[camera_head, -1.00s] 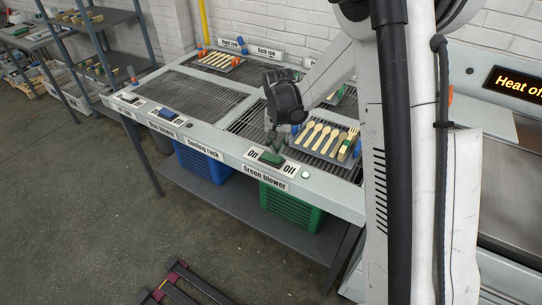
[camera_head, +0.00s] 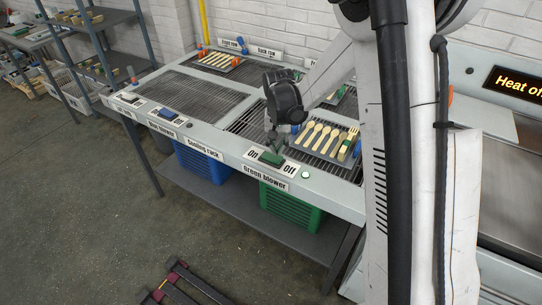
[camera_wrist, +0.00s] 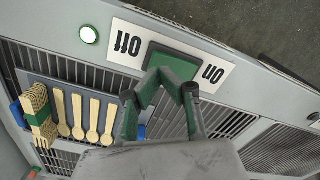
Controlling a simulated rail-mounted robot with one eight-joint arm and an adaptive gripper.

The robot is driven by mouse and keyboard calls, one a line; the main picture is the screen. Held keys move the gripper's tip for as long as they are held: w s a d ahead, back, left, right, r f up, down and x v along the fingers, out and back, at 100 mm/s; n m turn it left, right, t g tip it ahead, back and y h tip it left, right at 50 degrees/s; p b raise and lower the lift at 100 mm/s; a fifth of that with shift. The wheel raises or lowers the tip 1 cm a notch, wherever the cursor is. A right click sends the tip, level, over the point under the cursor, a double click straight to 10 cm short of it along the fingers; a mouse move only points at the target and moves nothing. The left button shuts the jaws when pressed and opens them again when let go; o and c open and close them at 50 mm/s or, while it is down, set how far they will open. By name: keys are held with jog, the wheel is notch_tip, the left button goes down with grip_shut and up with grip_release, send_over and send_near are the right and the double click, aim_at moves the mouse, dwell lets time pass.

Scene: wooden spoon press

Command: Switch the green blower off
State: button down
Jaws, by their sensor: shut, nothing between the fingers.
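The green blower switch (camera_head: 271,158) is a green rocker in a dark frame on the rack's front edge. "On" is printed at its left and "Off" at its right in the head view. In the wrist view the switch (camera_wrist: 172,61) is upside down, "Off" at left and "On" at right. My gripper (camera_head: 273,143) is shut and empty, its tips at the switch. A round lamp (camera_wrist: 89,34) beside "Off" glows pale green.
A tray of wooden spoons (camera_head: 321,150) lies on the rack behind the switch. A blue blower switch (camera_head: 168,113) is further left on the same edge. A display (camera_head: 517,84) reads "Heat of…", cut off.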

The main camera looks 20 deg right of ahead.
aim_at(277, 158)
jog(key=shift+f+b, duration=1.1)
jog(key=shift+f, duration=0.25)
dwell(0.6)
jog(key=shift+r, duration=0.1)
jog(key=shift+r+p, duration=1.65)
jog(key=shift+r, duration=1.8)
jog(key=shift+s+r, duration=0.15)
jog(key=shift+r, duration=0.15)
jog(key=s+r+n+t, duration=0.2)
jog(key=s+r+t, duration=0.1)
jog(key=s+r, duration=1.1)
jog(key=s+r+n+t, duration=0.1)
jog(key=s+t, duration=0.3)
jog(key=s, duration=0.9)
jog(key=shift+s+r, duration=0.2)
jog(key=shift+r, duration=0.6)
